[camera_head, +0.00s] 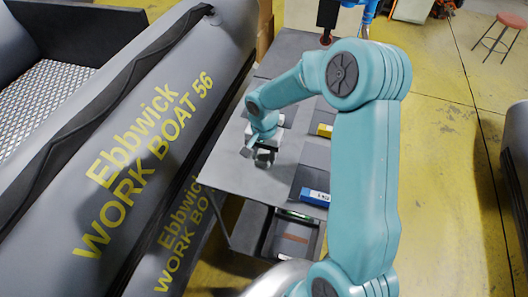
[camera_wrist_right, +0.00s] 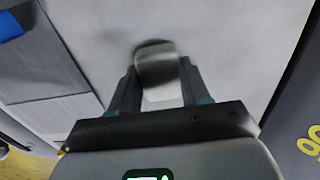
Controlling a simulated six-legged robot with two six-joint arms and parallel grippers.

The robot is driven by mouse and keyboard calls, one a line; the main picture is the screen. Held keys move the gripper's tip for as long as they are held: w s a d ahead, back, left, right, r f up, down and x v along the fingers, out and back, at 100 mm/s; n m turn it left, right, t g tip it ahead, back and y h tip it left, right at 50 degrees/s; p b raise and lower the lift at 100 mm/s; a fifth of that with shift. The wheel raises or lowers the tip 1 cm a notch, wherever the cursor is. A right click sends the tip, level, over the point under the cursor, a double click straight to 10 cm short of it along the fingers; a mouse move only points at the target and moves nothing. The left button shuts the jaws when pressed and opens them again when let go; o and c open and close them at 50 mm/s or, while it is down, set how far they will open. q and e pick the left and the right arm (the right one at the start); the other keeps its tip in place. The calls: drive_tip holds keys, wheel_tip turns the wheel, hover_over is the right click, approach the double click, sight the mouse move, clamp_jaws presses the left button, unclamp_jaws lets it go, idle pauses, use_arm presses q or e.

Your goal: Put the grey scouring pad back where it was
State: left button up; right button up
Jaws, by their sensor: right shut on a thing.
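My right gripper (camera_head: 263,156) is low over the grey table top, near its left part. In the right wrist view, the fingers (camera_wrist_right: 158,85) are closed on the grey scouring pad (camera_wrist_right: 156,62), which shows as a rounded grey piece with a paler lower part. In the head view the pad is hard to tell apart from the gripper. I cannot tell whether the pad touches the table. My left gripper is not in view.
A lower bin (camera_head: 290,248) sits below the front edge. A grey inflatable boat (camera_head: 150,130) stands close on the left.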

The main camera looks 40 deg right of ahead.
sight(264, 155)
drive_tip(key=shift+s+f+b, duration=0.1)
drive_tip(key=shift+f+b, duration=0.05)
drive_tip(key=shift+b, duration=0.15)
drive_tip(key=o, duration=0.9)
drive_tip(key=shift+o, duration=0.2)
wheel_tip(264, 155, up, 13)
drive_tip(key=shift+f, duration=0.2)
